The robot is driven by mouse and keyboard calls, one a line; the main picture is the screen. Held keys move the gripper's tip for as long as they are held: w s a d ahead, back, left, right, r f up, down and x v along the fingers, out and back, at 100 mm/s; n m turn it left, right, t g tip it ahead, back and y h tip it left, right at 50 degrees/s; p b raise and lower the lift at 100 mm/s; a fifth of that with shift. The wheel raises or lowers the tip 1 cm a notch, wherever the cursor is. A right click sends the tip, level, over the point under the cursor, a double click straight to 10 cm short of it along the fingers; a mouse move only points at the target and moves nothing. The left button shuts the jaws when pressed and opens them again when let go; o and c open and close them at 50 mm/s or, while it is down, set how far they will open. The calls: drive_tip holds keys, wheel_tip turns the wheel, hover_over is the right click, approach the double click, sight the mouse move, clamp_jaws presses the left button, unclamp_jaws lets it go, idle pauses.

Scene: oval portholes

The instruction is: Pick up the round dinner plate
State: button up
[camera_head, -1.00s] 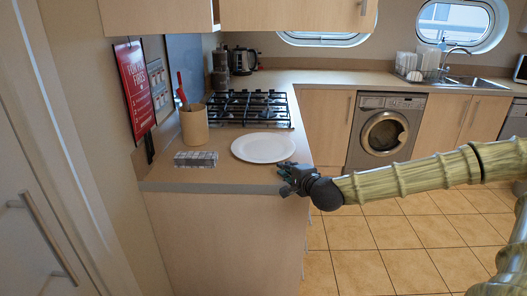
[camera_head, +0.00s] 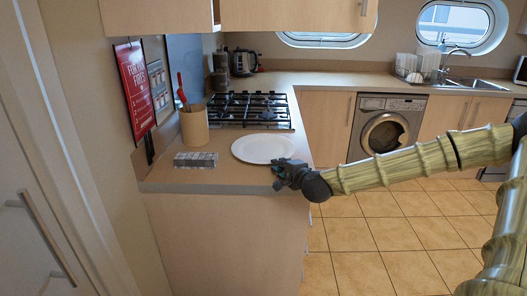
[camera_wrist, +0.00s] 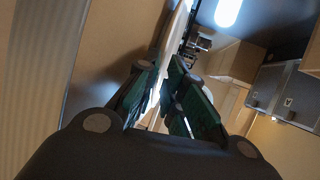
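The round white dinner plate (camera_head: 262,148) lies flat on the brown counter, in front of the gas hob. My gripper (camera_head: 277,174) is at the plate's near right rim, low over the counter's front corner. In the wrist view the plate (camera_wrist: 174,32) shows edge-on as a thin white band. It runs down into the gap between the two green-lined fingers of my gripper (camera_wrist: 162,72). The fingers stand apart, with the rim between them. I cannot tell whether either finger touches it.
A grey patterned block (camera_head: 195,160) lies left of the plate. A tan utensil pot (camera_head: 194,126) stands behind it, by the wall. The black gas hob (camera_head: 250,109) is behind the plate. The counter's front edge (camera_head: 215,188) is just below my gripper.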

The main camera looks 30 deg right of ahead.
drive_tip(key=shift+x, duration=1.6)
drive_tip(key=shift+d, duration=0.1)
clamp_jaws()
drive_tip(key=shift+r, duration=0.1)
